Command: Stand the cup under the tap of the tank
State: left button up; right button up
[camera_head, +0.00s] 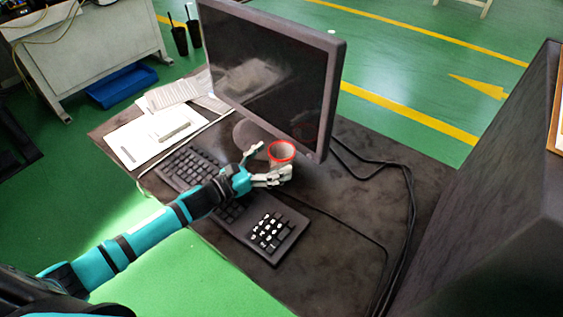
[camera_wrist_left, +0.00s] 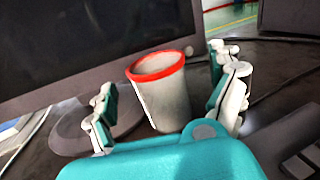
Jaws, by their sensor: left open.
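The cup (camera_head: 281,158) is grey with a red rim and stands upright on the dark desk in front of the monitor. It also shows in the left wrist view (camera_wrist_left: 165,100), where its base is partly hidden by my gripper. My left gripper (camera_head: 271,163) is open, reaching over the keyboard, with one finger on either side of the cup. In the left wrist view the fingers (camera_wrist_left: 170,98) show with gaps between them and the cup. I see no tank or tap in either view. My right gripper is not in view.
A monitor (camera_head: 270,75) stands close behind the cup. A black keyboard (camera_head: 265,232) lies under my left arm, with papers (camera_head: 150,137) to its left. Cables (camera_head: 405,210) cross the desk at right. A large dark panel (camera_head: 490,200) rises at far right.

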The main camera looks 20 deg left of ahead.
aim_at(291, 147)
pick_arm(q)
jog(key=x, duration=0.4)
jog(key=shift+w+f+p, duration=0.1)
jog(key=shift+w+p, duration=0.15)
jog(key=shift+p, duration=0.1)
jog(key=shift+a, duration=0.1)
jog(key=shift+c, duration=0.4)
jog(key=c, duration=1)
jog(key=shift+c, duration=0.6)
